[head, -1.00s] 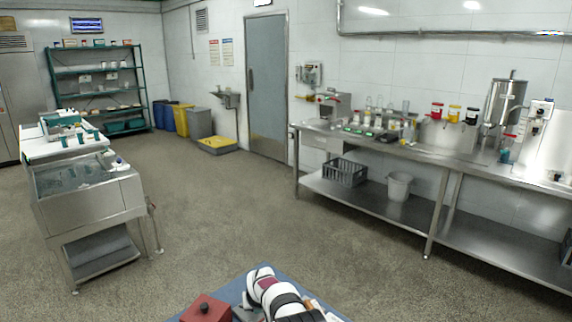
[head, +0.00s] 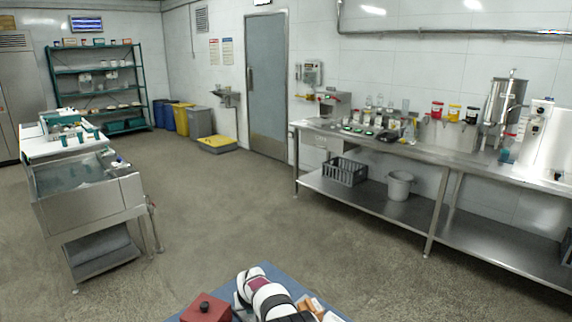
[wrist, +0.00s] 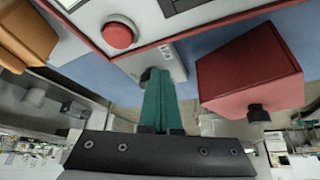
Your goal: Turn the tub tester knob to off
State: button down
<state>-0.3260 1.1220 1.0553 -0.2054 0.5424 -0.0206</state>
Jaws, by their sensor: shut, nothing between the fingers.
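My gripper (wrist: 159,78) shows in the wrist view as teal fingers pressed together and empty, pointing toward a pale grey box (wrist: 166,58) with small marks on its face. Whether the fingertips touch that box is unclear. A red box (wrist: 245,65) with a black knob (wrist: 257,112) is to the right of the fingers, apart from them. The red box (head: 203,311) with its black knob on top is also at the bottom of the head view. Which part is the tub tester knob, and its setting, I cannot tell. In the head view my arm hides the gripper.
A pale panel with a red round button (wrist: 119,34) is at the upper left in the wrist view, near an orange-brown object (wrist: 27,35). A blue surface (head: 262,271) lies under the red box. Open floor surrounds it, with a steel bench (head: 455,163) at the right.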

jog(key=shift+s, duration=0.3)
jog(key=shift+r, duration=0.15)
notch_tip(320, 180, up, 6)
jog(key=shift+f, duration=0.15)
jog(key=shift+s, duration=0.1)
jog(key=s+d+r+m+g, duration=0.1)
jog(key=s+d+r+m, duration=0.1)
jog(key=s+d+r, duration=0.6)
jog(key=s+d+r+m+g, duration=0.2)
jog(key=s+d+r, duration=0.3)
jog(key=s, duration=0.6)
jog(key=s+d+m+g, duration=0.2)
jog(key=s+d+m, duration=0.1)
jog(key=s, duration=2.5)
jog(key=shift+d+f+m+g, duration=0.2)
jog(key=shift+m+g, duration=0.1)
jog(key=shift+m, duration=0.5)
